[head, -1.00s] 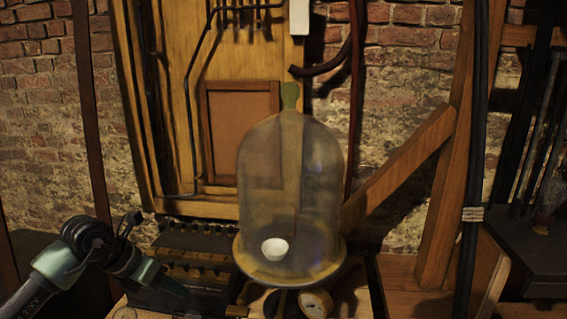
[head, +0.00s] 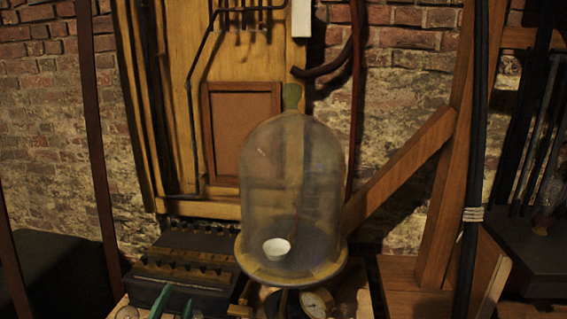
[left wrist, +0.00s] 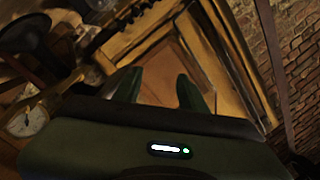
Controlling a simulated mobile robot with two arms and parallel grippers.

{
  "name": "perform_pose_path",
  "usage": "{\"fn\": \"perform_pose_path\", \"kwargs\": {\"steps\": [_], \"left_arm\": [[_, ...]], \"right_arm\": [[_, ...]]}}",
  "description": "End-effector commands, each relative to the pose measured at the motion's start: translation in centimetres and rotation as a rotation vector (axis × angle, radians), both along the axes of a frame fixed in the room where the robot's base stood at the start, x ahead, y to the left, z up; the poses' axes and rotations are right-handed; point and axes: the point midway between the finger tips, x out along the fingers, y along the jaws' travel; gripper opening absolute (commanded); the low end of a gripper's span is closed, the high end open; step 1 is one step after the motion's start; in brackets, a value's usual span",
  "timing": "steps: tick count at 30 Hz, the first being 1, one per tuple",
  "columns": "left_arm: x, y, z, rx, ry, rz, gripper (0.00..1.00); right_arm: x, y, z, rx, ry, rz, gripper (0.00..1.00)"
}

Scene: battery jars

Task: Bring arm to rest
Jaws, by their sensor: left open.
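My left gripper (head: 174,304) shows only as two green fingertips at the bottom edge of the head view, in front of the black box. The rest of my left arm is out of that view. In the left wrist view, the two fingers of the gripper (left wrist: 158,91) stand apart with nothing between them, pointing toward the wooden panel. My right gripper is not in view.
A glass bell jar (head: 292,190) with a white cup (head: 276,247) inside stands right of the fingertips. A black box (head: 185,265) with a row of terminals and a round gauge (head: 317,303) are nearby. A wooden cabinet (head: 175,100) stands against the brick wall.

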Motion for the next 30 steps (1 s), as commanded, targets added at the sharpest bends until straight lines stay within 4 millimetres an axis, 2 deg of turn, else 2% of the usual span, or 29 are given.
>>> {"fn": "perform_pose_path", "kwargs": {"steps": [1,3,6,9,15,22,30], "left_arm": [[-1.8,1.1,-3.3,-0.093,0.127,0.061,0.42],[-4.6,2.1,-7.8,-0.204,0.305,0.138,0.42],[-9.3,2.4,-13.0,-0.330,0.537,0.220,0.42],[-13.5,2.1,-16.4,-0.412,0.717,0.272,0.42],[-20.5,0.7,-20.2,-0.515,0.985,0.331,0.42],[-27.5,-1.1,-22.1,-0.593,1.234,0.365,0.42],[-25.9,-1.3,-29.6,-0.581,1.262,0.374,0.42]], "right_arm": [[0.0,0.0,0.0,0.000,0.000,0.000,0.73],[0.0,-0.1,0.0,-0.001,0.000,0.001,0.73],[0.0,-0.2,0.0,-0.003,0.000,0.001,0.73],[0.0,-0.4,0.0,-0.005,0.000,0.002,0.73],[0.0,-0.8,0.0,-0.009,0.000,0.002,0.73],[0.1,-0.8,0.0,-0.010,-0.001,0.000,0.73],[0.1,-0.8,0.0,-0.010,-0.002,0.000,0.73]]}}
